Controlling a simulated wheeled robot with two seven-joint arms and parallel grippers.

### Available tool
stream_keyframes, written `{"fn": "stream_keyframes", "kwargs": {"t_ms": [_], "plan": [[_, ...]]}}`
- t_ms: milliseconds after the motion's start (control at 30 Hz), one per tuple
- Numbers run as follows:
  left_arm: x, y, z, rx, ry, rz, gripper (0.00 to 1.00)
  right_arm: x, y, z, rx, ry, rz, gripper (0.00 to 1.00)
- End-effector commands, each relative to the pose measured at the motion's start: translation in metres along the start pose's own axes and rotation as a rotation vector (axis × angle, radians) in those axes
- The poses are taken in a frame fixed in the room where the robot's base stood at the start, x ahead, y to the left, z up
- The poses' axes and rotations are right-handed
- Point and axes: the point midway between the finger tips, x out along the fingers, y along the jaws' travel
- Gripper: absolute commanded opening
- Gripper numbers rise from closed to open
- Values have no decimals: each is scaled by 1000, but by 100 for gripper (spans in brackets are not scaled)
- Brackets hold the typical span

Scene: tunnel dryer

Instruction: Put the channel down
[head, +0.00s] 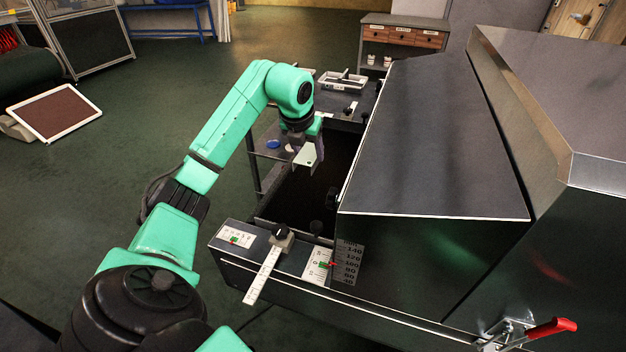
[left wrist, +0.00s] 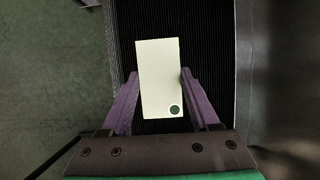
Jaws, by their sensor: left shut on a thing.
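The channel (left wrist: 158,75) is a pale rectangular piece with one round hole near its lower right corner in the left wrist view. My left gripper (left wrist: 160,76) is shut on it, with a purple finger along each long side. In the head view the channel (head: 305,156) shows small and pale at the tip of my left gripper (head: 309,157). It is over the dark belt (head: 300,195) at the dryer's open mouth. I cannot tell whether its underside touches the belt. My right gripper is not in view.
The dryer's grey hood (head: 430,130) rises just right of my left gripper. A front panel (head: 270,262) carries scales and a slider. A red-handled clamp (head: 550,328) is at lower right.

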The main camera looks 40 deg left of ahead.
Motion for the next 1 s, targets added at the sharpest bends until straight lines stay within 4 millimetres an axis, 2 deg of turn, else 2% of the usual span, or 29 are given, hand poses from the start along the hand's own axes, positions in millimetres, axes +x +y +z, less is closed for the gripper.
{"fn": "stream_keyframes", "kwargs": {"t_ms": [33, 100, 300, 400, 500, 633, 667, 700, 733, 1000], "plan": [[17, 0, -9, 2, 6, 0, 0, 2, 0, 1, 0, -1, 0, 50], [34, -1, -16, 1, 5, -1, 0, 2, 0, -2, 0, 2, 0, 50], [62, 0, -27, 0, 2, -1, 0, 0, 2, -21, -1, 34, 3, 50], [80, -1, -34, 1, 3, -3, 0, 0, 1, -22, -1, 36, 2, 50], [88, 0, -37, 0, -1, 0, 0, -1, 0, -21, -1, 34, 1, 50], [88, 0, -36, 0, -2, 0, 0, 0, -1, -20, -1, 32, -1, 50], [88, 0, -36, 0, -1, 0, 69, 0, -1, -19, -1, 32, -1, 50], [88, 0, -36, 0, -1, 0, 85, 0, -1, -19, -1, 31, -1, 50], [88, 0, -36, 0, -1, 0, 92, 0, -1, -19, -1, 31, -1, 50], [87, 0, -36, 0, -1, 0, 92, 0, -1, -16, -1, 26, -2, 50]]}}
